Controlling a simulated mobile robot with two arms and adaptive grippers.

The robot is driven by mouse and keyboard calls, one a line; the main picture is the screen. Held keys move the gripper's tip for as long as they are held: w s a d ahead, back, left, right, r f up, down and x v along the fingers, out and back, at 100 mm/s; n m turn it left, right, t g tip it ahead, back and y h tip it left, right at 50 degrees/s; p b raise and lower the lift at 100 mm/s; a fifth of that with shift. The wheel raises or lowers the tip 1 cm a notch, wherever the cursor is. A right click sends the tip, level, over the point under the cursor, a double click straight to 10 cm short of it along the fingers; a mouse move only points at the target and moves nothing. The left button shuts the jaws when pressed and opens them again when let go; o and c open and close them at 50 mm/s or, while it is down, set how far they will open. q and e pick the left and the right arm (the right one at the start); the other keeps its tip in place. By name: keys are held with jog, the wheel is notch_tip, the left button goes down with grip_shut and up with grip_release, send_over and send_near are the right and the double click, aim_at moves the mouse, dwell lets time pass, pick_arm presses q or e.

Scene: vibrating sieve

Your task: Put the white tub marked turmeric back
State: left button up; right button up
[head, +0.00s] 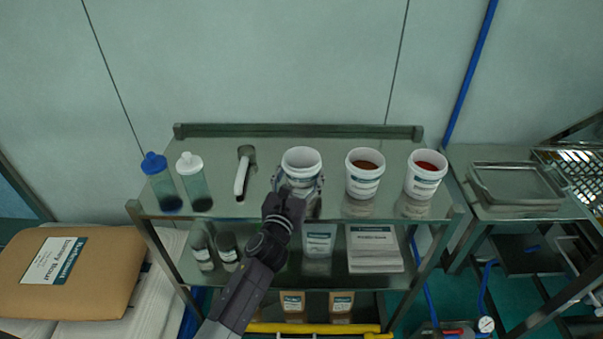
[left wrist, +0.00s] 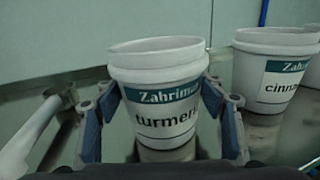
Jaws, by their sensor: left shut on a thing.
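The white tub marked turmeric (head: 301,163) is upright at the middle of the steel cart's top shelf (head: 330,150). In the left wrist view the turmeric tub (left wrist: 157,75) faces me with its green label, between the two blue-grey fingers. My left gripper (head: 299,188) is shut on this tub from the front; its fingers (left wrist: 162,110) touch both sides. The tub's base is at or just above the shelf; I cannot tell whether it touches. The inside of the tub looks pale, with no coloured contents visible. My right gripper is not in view.
To the right stand a cinnamon tub (head: 364,174) with brown contents and a tub with red powder (head: 426,174). To the left are a white-handled scoop (head: 242,172), a white-capped bottle (head: 194,180) and a blue-capped bottle (head: 161,182). The shelf's back strip is clear.

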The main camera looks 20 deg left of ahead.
pick_arm(q)
jog(key=shift+f, duration=0.15)
jog(key=o, duration=1.1)
jog(key=shift+o, duration=1.4)
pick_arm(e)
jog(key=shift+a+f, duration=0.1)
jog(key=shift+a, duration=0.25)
pick_arm(q)
jog(key=shift+r, duration=0.25)
jog(key=s+b, duration=0.1)
jog(key=s, duration=1.1)
jog(key=shift+b, duration=0.35)
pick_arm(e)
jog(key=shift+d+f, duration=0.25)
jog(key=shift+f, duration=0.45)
pick_arm(q)
jog(key=shift+d, duration=0.1)
jog(key=shift+f, duration=0.1)
